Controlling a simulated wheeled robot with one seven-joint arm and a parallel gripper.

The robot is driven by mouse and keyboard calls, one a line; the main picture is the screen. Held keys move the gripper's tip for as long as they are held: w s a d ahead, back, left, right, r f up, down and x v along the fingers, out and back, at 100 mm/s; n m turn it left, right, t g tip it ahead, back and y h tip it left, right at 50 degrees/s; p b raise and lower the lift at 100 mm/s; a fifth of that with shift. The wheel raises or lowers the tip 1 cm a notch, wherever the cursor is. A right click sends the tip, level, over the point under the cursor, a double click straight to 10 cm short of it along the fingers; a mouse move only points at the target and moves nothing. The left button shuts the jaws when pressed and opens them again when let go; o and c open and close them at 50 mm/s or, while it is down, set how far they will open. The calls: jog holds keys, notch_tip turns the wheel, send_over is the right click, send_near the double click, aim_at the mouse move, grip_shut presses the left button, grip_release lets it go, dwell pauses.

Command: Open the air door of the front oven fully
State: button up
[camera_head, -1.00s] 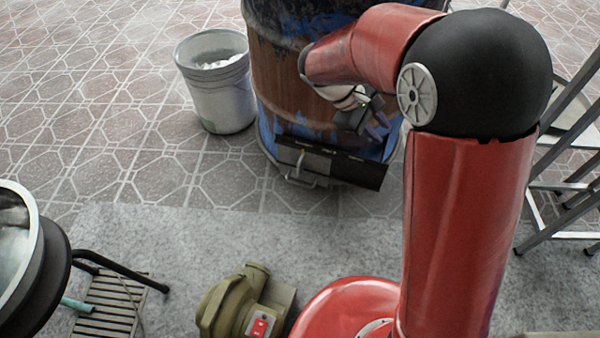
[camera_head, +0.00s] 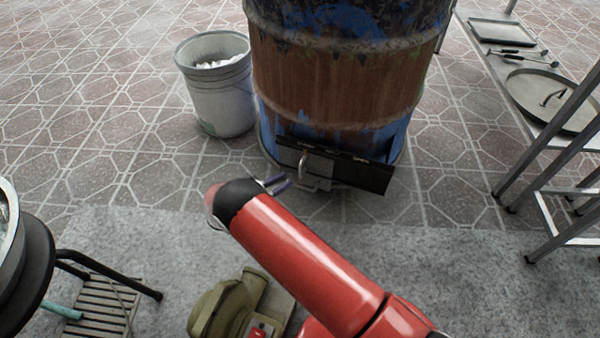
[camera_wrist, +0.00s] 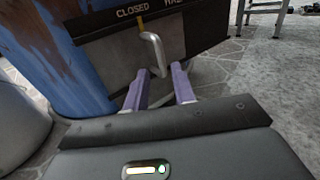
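The front oven is a rusty barrel with blue paint (camera_head: 335,85), upright at the top centre of the head view. Its air door is a dark plate (camera_head: 345,167) low on its front, with a metal handle (camera_head: 303,164) at the left part. In the wrist view the handle (camera_wrist: 153,52) hangs from the plate (camera_wrist: 185,28), which bears the word "CLOSED" and part of another word. My gripper (camera_wrist: 161,84) has purple fingers held apart in front of the handle. The handle's lower end appears near the gap between the fingertips; I cannot tell whether they touch it.
A white bucket (camera_head: 218,90) stands left of the barrel. A metal table (camera_head: 535,95) with trays is at the right. An olive blower (camera_head: 228,305) lies on the grey mat near my base. A dark round vessel (camera_head: 25,265) stands at the left edge.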

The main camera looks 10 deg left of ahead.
aim_at(300, 175)
jog(key=x, duration=0.7)
jog(key=shift+w+d, duration=0.1)
jog(key=shift+c, duration=0.4)
grip_shut()
